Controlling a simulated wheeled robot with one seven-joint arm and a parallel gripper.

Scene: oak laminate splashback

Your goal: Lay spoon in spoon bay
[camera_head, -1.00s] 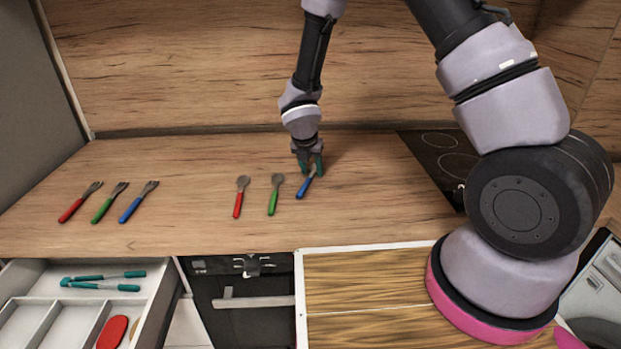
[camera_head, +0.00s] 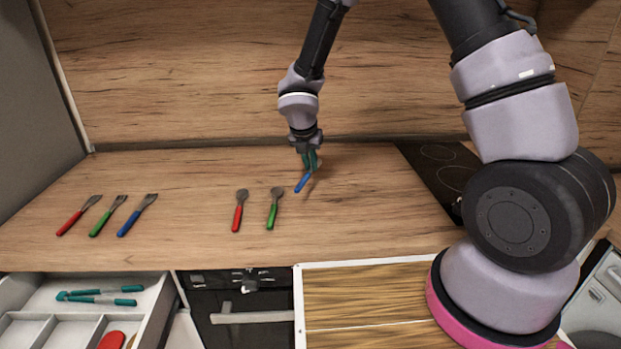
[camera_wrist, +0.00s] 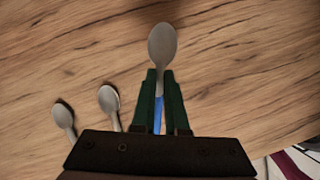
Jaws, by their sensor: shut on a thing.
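My gripper (camera_head: 309,160) is shut on the blue-handled spoon (camera_head: 302,183) and holds it just above the counter. In the wrist view its grey bowl (camera_wrist: 162,45) sticks out past the green fingers (camera_wrist: 162,88), with the blue handle between them. A red-handled spoon (camera_head: 238,211) and a green-handled spoon (camera_head: 273,209) lie on the counter to its left. The open drawer (camera_head: 157,318) at the lower left has several white compartments (camera_head: 25,332), partly cut off by the frame. Which one is the spoon bay cannot be told.
A red-, a green- and a blue-handled fork (camera_head: 137,216) lie on the left of the counter (camera_head: 190,245). Teal-handled tongs (camera_head: 103,297) and a red item (camera_head: 111,340) lie in the drawer. A black hob (camera_head: 437,172) is at the right. A wooden splashback (camera_head: 190,70) stands behind.

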